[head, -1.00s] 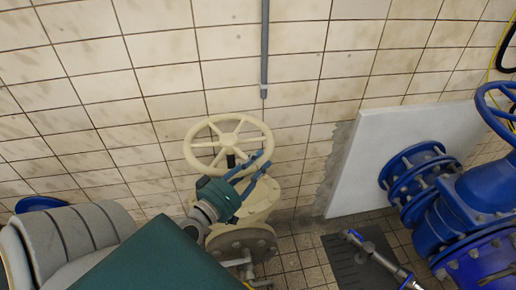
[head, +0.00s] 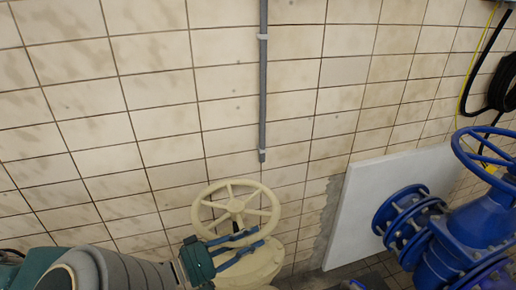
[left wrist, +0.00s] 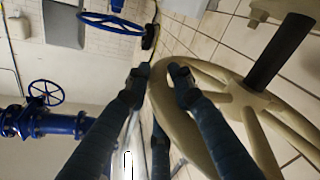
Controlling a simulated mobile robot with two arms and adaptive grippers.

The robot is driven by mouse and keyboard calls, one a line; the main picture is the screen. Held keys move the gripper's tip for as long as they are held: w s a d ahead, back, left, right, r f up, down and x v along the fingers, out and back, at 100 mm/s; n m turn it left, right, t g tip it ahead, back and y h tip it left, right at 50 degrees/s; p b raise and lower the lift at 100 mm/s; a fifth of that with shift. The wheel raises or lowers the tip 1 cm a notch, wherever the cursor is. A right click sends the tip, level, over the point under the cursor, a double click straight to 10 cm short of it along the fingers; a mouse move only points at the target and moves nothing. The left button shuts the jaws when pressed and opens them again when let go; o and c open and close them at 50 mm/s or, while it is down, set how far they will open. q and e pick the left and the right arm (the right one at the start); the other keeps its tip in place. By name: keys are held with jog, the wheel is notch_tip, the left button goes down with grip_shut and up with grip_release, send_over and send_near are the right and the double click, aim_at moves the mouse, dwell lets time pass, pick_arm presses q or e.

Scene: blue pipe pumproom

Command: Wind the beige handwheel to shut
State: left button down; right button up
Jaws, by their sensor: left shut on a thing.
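The beige handwheel (head: 236,184) stands low in the middle of the head view, on a beige valve body (head: 262,268) in front of the tiled wall. My left gripper (head: 261,237) reaches in from the lower left to the near right side of the wheel. In the left wrist view, its two dark fingers (left wrist: 158,74) lie on either side of the beige rim (left wrist: 190,128), shut on it. A black stem (left wrist: 280,52) rises from the wheel's hub. The valve's lower part is out of the head view. My right gripper does not show.
A blue handwheel (head: 487,150) on blue flanged pipework (head: 410,222) stands at the right, by a white panel (head: 350,215). A grey conduit (head: 263,100) runs down the wall above the beige wheel. Black cable (head: 507,85) hangs at the right.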

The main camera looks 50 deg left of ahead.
pick_arm(q)
jog(key=shift+r, duration=0.2)
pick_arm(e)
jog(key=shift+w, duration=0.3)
pick_arm(q)
jog(key=c, duration=1.6)
grip_release()
jog(key=shift+o, duration=0.2)
jog(key=shift+s+f, duration=0.1)
jog(key=shift+s, duration=0.1)
jog(key=s+a, duration=0.2)
jog(key=s, duration=0.9)
jog(key=shift+s+a, duration=0.15)
jog(key=shift+s, duration=0.1)
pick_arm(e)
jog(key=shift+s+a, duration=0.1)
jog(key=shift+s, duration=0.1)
